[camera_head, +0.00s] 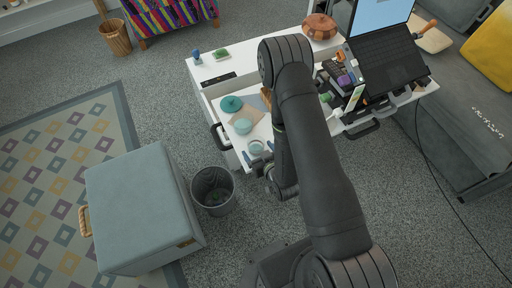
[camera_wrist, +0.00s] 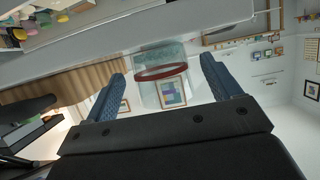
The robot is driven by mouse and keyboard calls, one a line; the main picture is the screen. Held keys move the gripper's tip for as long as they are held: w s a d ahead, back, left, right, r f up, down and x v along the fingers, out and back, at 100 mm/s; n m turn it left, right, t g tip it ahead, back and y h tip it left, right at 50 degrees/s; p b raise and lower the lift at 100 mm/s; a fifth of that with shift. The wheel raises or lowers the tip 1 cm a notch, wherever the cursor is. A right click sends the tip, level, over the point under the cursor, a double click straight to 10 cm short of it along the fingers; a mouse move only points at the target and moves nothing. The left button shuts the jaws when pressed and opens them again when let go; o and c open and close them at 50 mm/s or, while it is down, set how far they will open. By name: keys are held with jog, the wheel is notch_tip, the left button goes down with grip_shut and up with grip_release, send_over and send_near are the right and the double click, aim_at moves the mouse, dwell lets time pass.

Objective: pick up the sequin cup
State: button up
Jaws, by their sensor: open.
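The sequin cup looks to be the clear cup with a red band (camera_wrist: 160,73) in the wrist view. It lies between the two blue finger pads of my open gripper (camera_wrist: 163,68), with a gap on each side. A framed picture shows through its clear wall. In the head view a small clear cup (camera_head: 256,147) stands near the front edge of the white desk, just beyond my gripper (camera_head: 264,164). My arm hides part of the desk there, and the fingers are hard to make out.
A laptop (camera_head: 388,52) and clutter are at right. A dark waste bin (camera_head: 213,190) and a grey ottoman (camera_head: 135,200) stand on the floor at left.

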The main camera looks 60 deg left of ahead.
aim_at(256, 147)
jog(key=shift+x, duration=1.3)
jog(key=c, duration=1.1)
jog(key=shift+o, duration=0.2)
jog(key=shift+r, duration=0.15)
